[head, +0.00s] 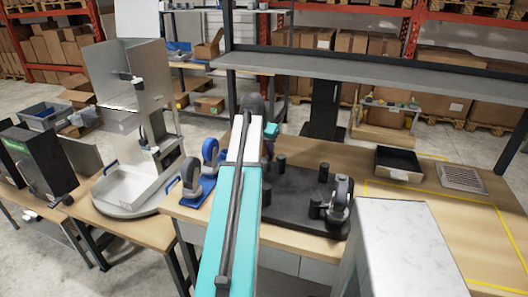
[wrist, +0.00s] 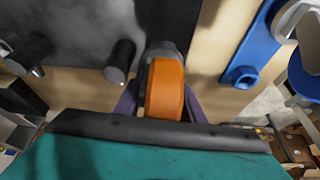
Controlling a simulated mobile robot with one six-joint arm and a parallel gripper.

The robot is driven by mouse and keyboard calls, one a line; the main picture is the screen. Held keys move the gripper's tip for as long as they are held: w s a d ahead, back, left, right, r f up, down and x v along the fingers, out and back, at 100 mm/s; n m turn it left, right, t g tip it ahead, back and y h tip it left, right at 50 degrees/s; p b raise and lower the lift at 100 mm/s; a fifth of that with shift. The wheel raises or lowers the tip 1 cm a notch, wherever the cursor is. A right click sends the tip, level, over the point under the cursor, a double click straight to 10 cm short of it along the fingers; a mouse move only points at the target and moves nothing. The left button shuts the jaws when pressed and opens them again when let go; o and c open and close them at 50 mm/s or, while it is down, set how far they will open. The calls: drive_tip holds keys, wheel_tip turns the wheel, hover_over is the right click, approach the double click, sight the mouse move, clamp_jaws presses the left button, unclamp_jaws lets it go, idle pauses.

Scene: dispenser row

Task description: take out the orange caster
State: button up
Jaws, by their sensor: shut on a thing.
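The orange caster (wrist: 165,88) shows in the wrist view as an orange wheel with a grey mount above it. My gripper (wrist: 162,98) is shut on it, with one dark finger on each side of the wheel. The caster appears over the edge of a black board with pegs (wrist: 85,25); I cannot tell whether it touches the board. In the head view my teal arm hides the caster and my gripper. The black board (head: 290,205) stands on the wooden table there.
A grey-wheeled caster (head: 340,198) stands at the board's right end. A blue-wheeled caster (head: 210,150) and another grey one (head: 190,172) stand on blue bases to the left. A dark tray (head: 398,164) lies at right. A grey shelf (head: 370,68) spans above the table.

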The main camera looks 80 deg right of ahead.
sight(264, 142)
drive_tip(key=shift+r+p, duration=1.15)
drive_tip(key=shift+r, duration=0.6)
idle(0.4)
drive_tip(key=shift+r+p, duration=1.55)
drive_tip(key=shift+r, duration=0.9)
drive_tip(key=shift+w, duration=0.1)
